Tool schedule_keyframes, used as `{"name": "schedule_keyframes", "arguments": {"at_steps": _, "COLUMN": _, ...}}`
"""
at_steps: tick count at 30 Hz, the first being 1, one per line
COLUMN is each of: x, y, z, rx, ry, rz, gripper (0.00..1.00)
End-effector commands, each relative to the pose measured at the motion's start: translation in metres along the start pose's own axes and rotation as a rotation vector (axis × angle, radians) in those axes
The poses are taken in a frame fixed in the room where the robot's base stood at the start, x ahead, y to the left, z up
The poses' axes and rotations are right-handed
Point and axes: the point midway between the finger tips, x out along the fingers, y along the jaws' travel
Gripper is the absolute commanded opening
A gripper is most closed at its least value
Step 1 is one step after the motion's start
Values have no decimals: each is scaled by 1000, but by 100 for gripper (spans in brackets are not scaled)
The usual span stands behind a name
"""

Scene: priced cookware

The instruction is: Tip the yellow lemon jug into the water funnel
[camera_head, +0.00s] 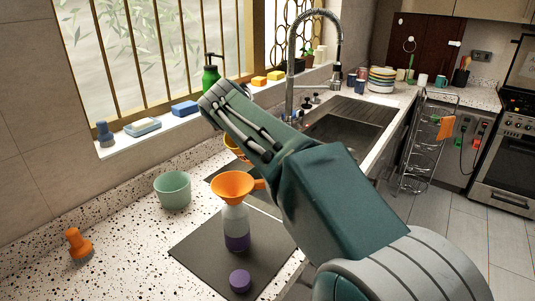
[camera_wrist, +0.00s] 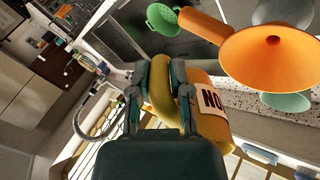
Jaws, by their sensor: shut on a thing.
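My gripper (camera_wrist: 160,92) is shut on the handle of the yellow jug (camera_wrist: 206,122), which has a label with the letters "NO" showing. In the head view only a yellow bit of the jug (camera_head: 235,148) shows past my arm, and my gripper is hidden there. The orange funnel (camera_head: 233,184) sits in the neck of a clear bottle (camera_head: 237,222) with purple at its bottom. In the wrist view the funnel (camera_wrist: 272,60) is close beside the jug, at upper right. The jug's contents are hidden, and I cannot tell its tilt.
The bottle stands on a dark mat (camera_head: 190,250) with a purple cap (camera_head: 240,281) in front. A mint cup (camera_head: 172,190) and an orange stopper (camera_head: 78,245) stand left. A green strainer (camera_wrist: 163,18) shows near the funnel. The sink (camera_head: 345,135) is behind my arm.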

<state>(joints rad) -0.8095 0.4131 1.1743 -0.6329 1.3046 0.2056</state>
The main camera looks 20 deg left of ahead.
Motion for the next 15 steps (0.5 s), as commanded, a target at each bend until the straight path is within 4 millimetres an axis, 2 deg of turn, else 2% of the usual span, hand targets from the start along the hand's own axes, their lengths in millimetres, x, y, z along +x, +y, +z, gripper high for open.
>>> {"name": "schedule_keyframes", "arguments": {"at_steps": 15, "x": 8, "y": -6, "z": 3, "rx": 0, "ry": 206, "rz": 349, "gripper": 0}}
